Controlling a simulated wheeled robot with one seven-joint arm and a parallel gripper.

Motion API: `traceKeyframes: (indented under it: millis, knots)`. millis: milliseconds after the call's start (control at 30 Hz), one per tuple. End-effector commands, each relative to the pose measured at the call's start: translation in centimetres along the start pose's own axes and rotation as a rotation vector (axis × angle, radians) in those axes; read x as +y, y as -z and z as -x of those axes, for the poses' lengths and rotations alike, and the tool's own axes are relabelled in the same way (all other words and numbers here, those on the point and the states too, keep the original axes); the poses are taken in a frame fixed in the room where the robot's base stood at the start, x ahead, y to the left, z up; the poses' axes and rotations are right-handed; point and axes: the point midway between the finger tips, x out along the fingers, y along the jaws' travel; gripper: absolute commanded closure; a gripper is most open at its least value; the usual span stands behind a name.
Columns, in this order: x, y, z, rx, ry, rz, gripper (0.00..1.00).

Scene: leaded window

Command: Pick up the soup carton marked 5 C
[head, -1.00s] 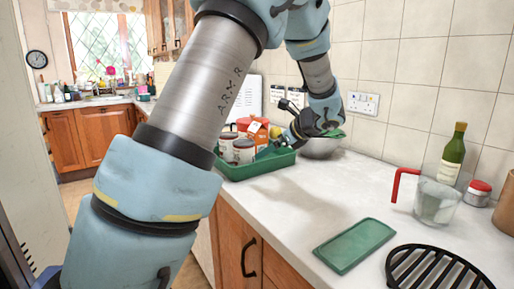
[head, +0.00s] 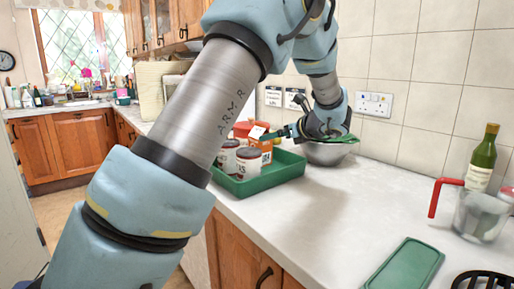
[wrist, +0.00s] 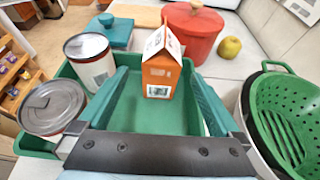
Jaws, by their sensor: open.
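An orange soup carton (wrist: 158,78) with a white gabled top stands in the green tray (wrist: 130,110) in the wrist view. Its small label is too small to read. The carton (head: 259,146) also shows in the head view, partly behind my gripper. My gripper (wrist: 155,72) is open, with one teal finger on each side of the carton in the picture. I cannot tell whether the fingertips reach past it. In the head view my gripper (head: 268,136) points left at the carton, from beside the grey bowl.
Two white cans with dark red bands, one nearer (wrist: 52,107) and one farther (wrist: 90,62), stand at the tray's left. A green colander (wrist: 290,115) is close on the right.

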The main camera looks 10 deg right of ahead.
Motion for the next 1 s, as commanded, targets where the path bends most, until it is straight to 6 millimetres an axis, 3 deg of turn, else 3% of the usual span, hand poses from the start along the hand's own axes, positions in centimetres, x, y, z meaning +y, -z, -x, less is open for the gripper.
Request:
traceKeyframes:
  millis: [200, 467, 700, 1000]
  knots:
    - [0.1, -0.1, -3.5, 0.001, -0.004, 0.0, 0.0]
    - [0.0, -0.1, -5.5, 0.002, -0.003, 0.0, 0.0]
    - [-0.2, -0.1, -9.0, 0.002, -0.004, 0.0, 0.0]
    - [-0.3, 0.1, -9.6, 0.001, -0.001, 0.001, 0.02]
